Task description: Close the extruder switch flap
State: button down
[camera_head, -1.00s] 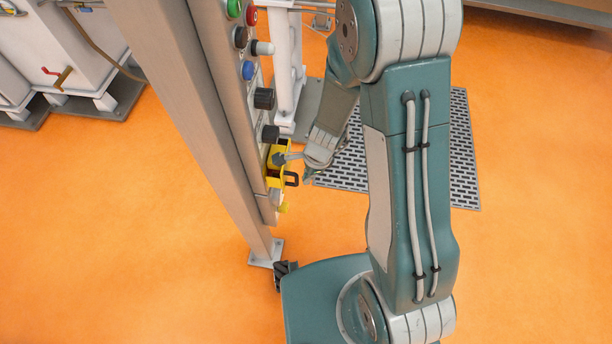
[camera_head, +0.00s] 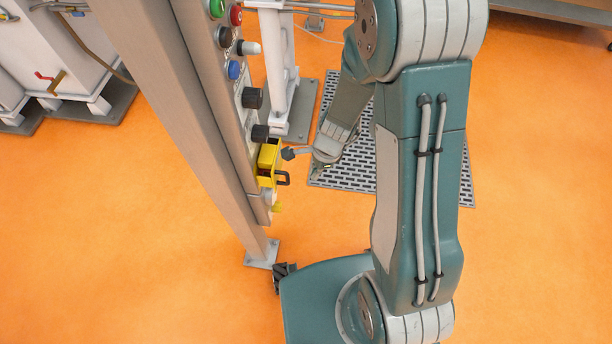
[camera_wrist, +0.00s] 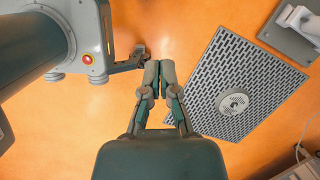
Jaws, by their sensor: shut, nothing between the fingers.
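The yellow extruder switch housing with its flap (camera_head: 268,160) is low on the control panel in the head view. A dark loop (camera_head: 283,178) sticks out at its lower right. I cannot tell clearly how far the flap is open or shut. The yellow part does not show in the wrist view.
The panel column (camera_head: 215,120) carries black knobs (camera_head: 252,98) and coloured buttons above the yellow part. A grey post (camera_head: 277,75) stands behind. A floor grate (camera_head: 350,165) lies beyond, also in the wrist view (camera_wrist: 238,90).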

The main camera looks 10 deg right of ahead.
jog(key=s+d+r+n+t, duration=0.1)
jog(key=r+n, duration=0.1)
jog(key=r, duration=0.5)
jog(key=s+d+r+n+t+h, duration=0.1)
jog(key=r+n, duration=0.2)
jog(key=r, duration=0.4)
jog(key=s+d+r+n+t, duration=0.1)
jog(key=r+n, duration=0.1)
jog(key=r, duration=0.5)
jog(key=s+d+r+n+t+h, duration=0.1)
jog(key=s+d+r+n+t, duration=0.2)
jog(key=s+r+n, duration=0.6)
jog(key=shift+r+n+h, duration=0.3)
jog(key=shift+r+h, duration=0.1)
jog(key=shift+r, duration=0.2)
jog(key=shift+a, duration=0.1)
dwell(0.5)
